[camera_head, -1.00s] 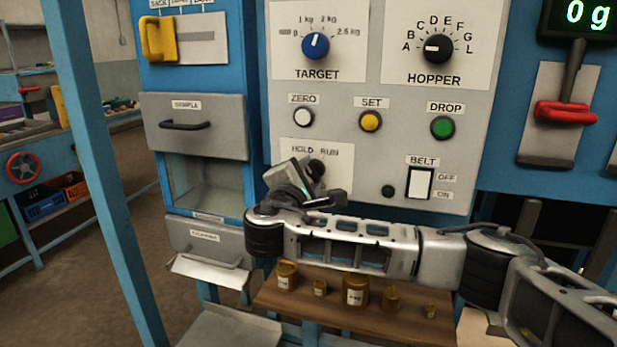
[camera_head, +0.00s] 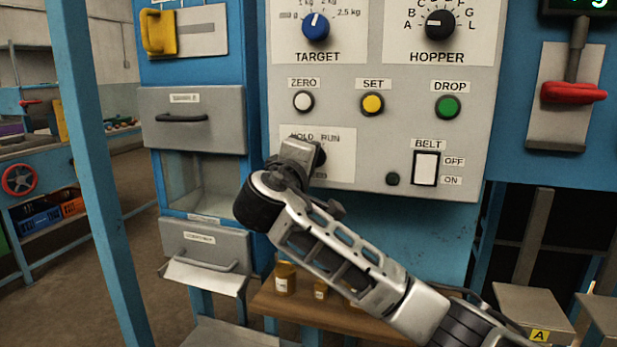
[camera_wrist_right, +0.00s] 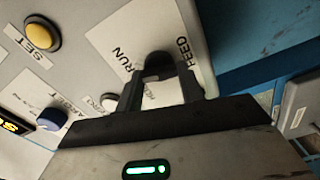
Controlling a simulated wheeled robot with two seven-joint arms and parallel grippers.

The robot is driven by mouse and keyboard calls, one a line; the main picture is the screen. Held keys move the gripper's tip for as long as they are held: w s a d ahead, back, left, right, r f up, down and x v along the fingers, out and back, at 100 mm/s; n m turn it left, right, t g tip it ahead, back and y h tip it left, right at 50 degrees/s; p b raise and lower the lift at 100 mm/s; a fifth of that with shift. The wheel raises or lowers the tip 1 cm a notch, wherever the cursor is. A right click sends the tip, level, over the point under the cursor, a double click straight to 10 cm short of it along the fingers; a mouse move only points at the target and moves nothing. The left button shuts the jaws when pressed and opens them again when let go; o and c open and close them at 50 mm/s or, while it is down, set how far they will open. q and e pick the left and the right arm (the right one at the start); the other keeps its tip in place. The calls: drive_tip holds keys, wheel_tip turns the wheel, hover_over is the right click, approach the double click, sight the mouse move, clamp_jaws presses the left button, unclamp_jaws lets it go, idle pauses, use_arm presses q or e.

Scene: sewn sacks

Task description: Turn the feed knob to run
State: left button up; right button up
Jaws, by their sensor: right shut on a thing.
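The feed knob (camera_wrist_right: 158,66) is dark and round, on a white plate marked HOLD and RUN low on the left of the grey panel. In the head view, part of the knob (camera_head: 319,155) shows behind my right gripper (camera_head: 306,157). In the right wrist view my right gripper (camera_wrist_right: 160,85) has its two fingers on either side of the knob, shut on it. The knob's pointer is hidden, so I cannot tell which mark it points to. My left gripper is not in view.
The grey panel (camera_head: 395,85) also carries the TARGET dial (camera_head: 316,27), the HOPPER dial (camera_head: 440,25), ZERO (camera_head: 303,101), SET (camera_head: 373,104) and DROP (camera_head: 447,107) buttons and a BELT switch (camera_head: 426,168). Jars stand on a wooden shelf (camera_head: 330,318) below.

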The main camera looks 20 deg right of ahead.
drive_tip(key=shift+f+m+b, duration=0.1)
drive_tip(key=shift+m+b, duration=0.9)
drive_tip(key=shift+m, duration=0.5)
drive_tip(key=o, duration=1)
drive_tip(key=b+v, duration=0.2)
drive_tip(key=v, duration=1.4)
drive_tip(key=shift+w, duration=0.1)
